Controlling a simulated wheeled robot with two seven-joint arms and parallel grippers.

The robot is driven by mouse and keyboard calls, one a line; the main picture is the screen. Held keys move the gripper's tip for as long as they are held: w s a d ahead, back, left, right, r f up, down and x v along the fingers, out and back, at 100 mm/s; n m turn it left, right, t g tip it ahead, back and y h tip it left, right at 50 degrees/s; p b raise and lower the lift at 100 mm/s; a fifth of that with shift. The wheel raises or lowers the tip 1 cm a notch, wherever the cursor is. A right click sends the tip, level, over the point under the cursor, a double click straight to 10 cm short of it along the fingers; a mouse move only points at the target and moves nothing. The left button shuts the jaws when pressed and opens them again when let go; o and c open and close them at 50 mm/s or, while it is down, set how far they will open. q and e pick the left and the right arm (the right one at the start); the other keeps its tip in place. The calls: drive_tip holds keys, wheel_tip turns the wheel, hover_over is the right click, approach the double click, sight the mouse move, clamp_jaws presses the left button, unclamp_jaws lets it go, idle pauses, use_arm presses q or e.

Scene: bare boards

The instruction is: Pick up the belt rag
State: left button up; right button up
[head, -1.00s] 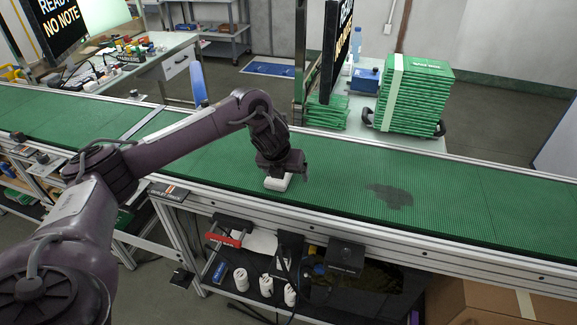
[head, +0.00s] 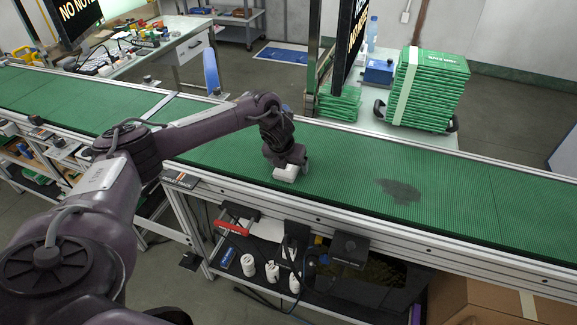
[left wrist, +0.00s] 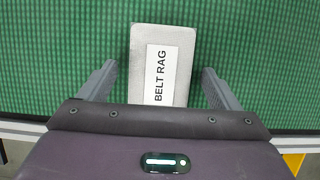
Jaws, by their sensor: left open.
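The belt rag (left wrist: 178,40) is a pale grey block with a white label reading BELT RAG. It lies on the green conveyor belt (head: 340,172) near its front edge. In the head view the rag (head: 286,174) shows as a white patch below my left gripper (head: 288,166). In the left wrist view the open fingers of my left gripper (left wrist: 158,88) stand on either side of the rag, with a gap on each side. The near end of the rag is hidden behind the gripper body. My right gripper is not in view.
A dark wet patch (head: 398,191) marks the belt to the right. A monitor (head: 349,48) and stacked green boards (head: 428,90) stand behind the belt. White rolls (head: 271,272) sit on the shelf below. The belt right of the gripper is free of objects.

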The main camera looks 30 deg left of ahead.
use_arm(q)
drive_tip(key=shift+f, duration=0.2)
idle(0.3)
drive_tip(key=c, duration=1.1)
drive_tip(key=shift+o, duration=0.2)
drive_tip(key=shift+r, duration=0.15)
drive_tip(key=shift+r, duration=0.2)
wheel_tip(320, 180, up, 12)
drive_tip(key=b, duration=0.2)
wheel_tip(320, 180, up, 8)
drive_tip(key=p, duration=0.4)
hover_over(288, 165)
drive_tip(key=shift+f, duration=0.1)
